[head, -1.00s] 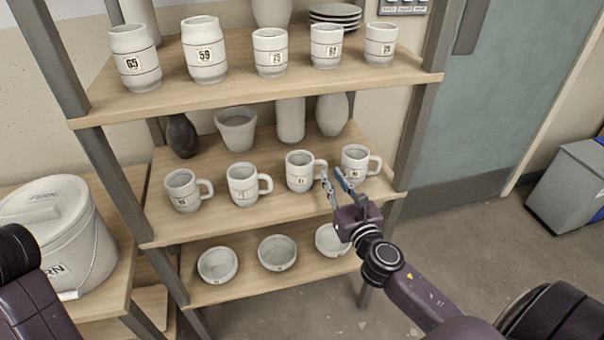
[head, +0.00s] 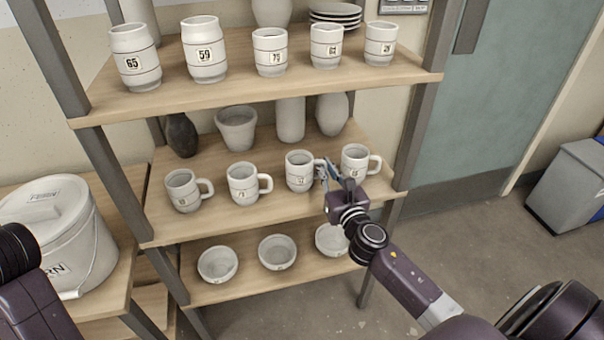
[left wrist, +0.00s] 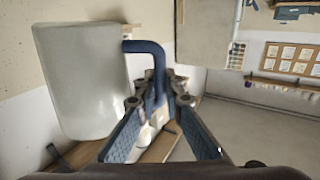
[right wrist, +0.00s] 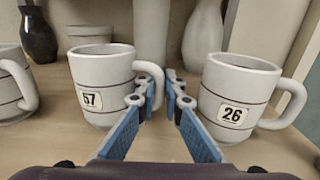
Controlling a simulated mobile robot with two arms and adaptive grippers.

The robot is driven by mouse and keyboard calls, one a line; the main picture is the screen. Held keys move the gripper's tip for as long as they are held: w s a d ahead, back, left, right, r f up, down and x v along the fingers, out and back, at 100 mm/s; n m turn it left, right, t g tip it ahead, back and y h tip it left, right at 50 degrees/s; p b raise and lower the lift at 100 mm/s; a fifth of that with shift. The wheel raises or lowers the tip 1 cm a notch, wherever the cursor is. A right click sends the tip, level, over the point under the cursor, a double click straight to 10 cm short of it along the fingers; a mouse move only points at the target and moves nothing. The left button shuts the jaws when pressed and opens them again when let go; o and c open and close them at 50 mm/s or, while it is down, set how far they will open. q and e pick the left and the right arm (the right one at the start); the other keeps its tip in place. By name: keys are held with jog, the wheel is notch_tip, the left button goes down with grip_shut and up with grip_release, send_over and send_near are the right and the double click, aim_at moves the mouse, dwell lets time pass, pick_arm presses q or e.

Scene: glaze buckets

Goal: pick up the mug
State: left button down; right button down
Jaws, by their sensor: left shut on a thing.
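A white mug labelled 57 (right wrist: 100,85) stands upright on the middle shelf, third from the left in the head view (head: 299,172). Its handle points right. My right gripper (right wrist: 168,85) is open, with its fingertips close to that handle; contact is unclear. It also shows in the head view (head: 334,172), between this mug and the rightmost mug, labelled 26 (right wrist: 235,98). My left gripper (left wrist: 158,95) is shut on the blue handle of a pale grey vessel (left wrist: 82,80). The head view shows only part of my left arm.
Two more mugs (head: 184,190) (head: 242,183) stand to the left on the middle shelf (head: 215,222). A dark vase (head: 182,136) and pale pots stand behind. Bowls (head: 217,264) are below, numbered cups above. A lidded bucket (head: 55,235) stands at left.

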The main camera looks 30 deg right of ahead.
pick_arm(q)
jog(key=shift+r, duration=0.25)
pick_arm(e)
jog(key=shift+r, duration=0.15)
